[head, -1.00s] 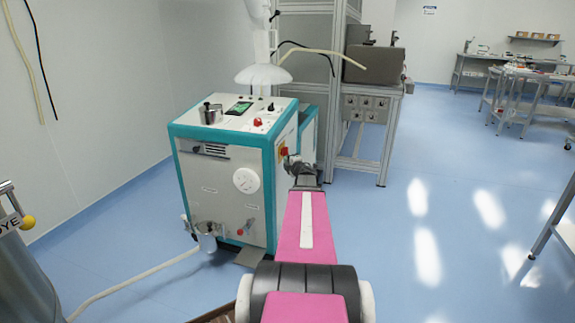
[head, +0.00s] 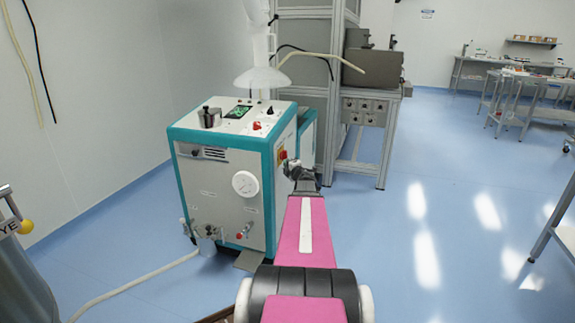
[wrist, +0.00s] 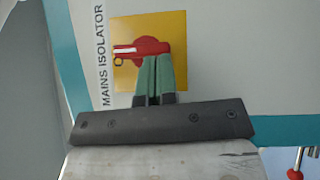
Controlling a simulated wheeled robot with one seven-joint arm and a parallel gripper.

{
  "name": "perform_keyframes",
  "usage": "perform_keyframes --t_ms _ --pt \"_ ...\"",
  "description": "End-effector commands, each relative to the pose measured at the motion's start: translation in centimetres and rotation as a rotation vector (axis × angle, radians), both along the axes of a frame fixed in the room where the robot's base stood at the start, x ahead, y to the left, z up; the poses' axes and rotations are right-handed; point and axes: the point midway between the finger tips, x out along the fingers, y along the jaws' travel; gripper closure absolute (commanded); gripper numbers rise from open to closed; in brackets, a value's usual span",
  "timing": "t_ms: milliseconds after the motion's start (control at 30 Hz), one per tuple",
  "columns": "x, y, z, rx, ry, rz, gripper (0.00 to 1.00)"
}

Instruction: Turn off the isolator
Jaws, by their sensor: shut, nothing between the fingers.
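The isolator is a red rotary handle (wrist: 128,50) on a yellow square plate (wrist: 182,30), beside the printed words MAINS ISOLATOR. In the wrist view the handle's arm points left, across the picture, away from its round hub. My gripper (wrist: 156,60) is shut and empty, with its green fingertips in front of the hub's lower part. I cannot tell whether they touch it. In the head view the isolator (head: 281,156) is on the right side of the white and teal machine (head: 215,190), with my gripper (head: 288,165) close to it.
A metal frame with a bench (head: 365,90) stands behind my arm. A pale hose (head: 130,285) lies on the floor at left. The blue floor to the right is open.

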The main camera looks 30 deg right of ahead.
Motion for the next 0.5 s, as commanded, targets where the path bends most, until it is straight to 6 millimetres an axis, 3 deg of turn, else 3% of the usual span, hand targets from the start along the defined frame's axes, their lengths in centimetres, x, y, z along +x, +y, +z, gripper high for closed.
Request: perform_keyframes --t_ms 500 --pt "0.18 -0.21 -0.42 -0.075 -0.064 0.0 1.0"
